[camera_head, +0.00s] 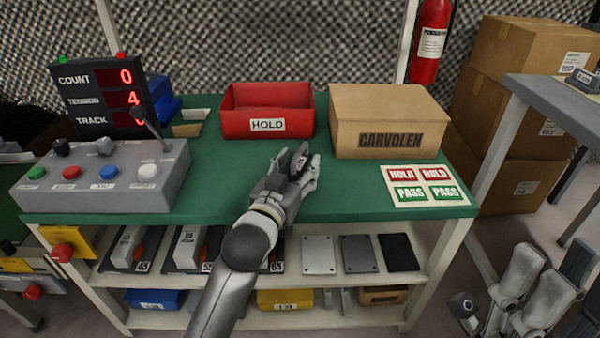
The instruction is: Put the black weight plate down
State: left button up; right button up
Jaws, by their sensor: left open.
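A thin black plate (399,252), which looks like the black weight plate, lies flat on the upper shelf under the green tabletop, right of a grey plate (359,253) and a pale plate (319,255). My left gripper (303,156) is over the tabletop, in front of the red HOLD bin (267,132). Its fingers are apart and I see nothing between them. It is apart from the black plate, higher and to the left. Parts of my right arm show at the lower right, but I make out no right gripper.
A CARVOLEN carton (388,143) stands right of the bin. A label sheet (428,187) lies at the table's right end. A button console (104,178) and a counter display (103,97) stand left. The green tabletop (350,190) is bare before the carton.

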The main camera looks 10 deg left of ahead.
pick_arm(q)
jog(key=shift+c, duration=0.3)
grip_shut()
jog(key=shift+r, duration=0.25)
